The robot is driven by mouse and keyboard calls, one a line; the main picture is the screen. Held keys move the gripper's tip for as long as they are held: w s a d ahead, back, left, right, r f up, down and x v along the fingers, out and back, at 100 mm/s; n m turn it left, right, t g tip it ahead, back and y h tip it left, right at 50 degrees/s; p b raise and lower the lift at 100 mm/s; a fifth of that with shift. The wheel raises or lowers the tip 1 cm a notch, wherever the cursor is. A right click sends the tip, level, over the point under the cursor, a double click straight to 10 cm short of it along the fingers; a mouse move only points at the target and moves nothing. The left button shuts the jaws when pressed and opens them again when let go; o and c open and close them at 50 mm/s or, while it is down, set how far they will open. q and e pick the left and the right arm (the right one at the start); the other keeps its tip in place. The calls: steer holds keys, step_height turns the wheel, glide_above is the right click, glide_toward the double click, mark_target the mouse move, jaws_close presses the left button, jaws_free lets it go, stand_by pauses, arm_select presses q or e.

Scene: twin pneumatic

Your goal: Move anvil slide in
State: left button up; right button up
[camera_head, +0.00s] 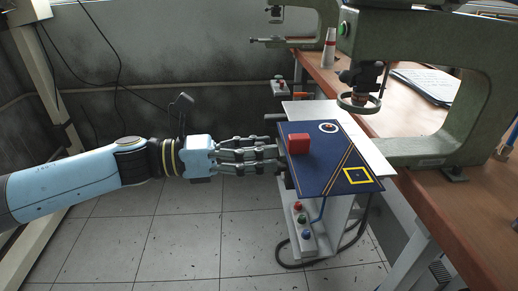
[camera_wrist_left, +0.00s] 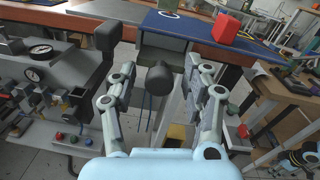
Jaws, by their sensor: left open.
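The blue-topped slide plate (camera_head: 335,178) sticks out from the green press at the table's edge; I take it to be the anvil slide. It also shows at the top of the left wrist view (camera_wrist_left: 172,27). A dark round knob (camera_wrist_left: 160,80) hangs at its near end below the plate. My left gripper (camera_head: 279,157) reaches the plate's left end from the left. In the left wrist view its open fingers (camera_wrist_left: 155,88) stand either side of the knob, with gaps visible. Contact cannot be told. My right gripper is not in view.
A red block (camera_head: 299,143), a white ring mark and a yellow square are on the plate. A button box (camera_head: 302,228) hangs below it, with a dark hose beside it. The green press (camera_head: 462,125) stands over the wooden table (camera_head: 408,112). The tiled floor at left is clear.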

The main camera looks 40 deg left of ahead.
arm_select(q)
steer(key=v, duration=1.2)
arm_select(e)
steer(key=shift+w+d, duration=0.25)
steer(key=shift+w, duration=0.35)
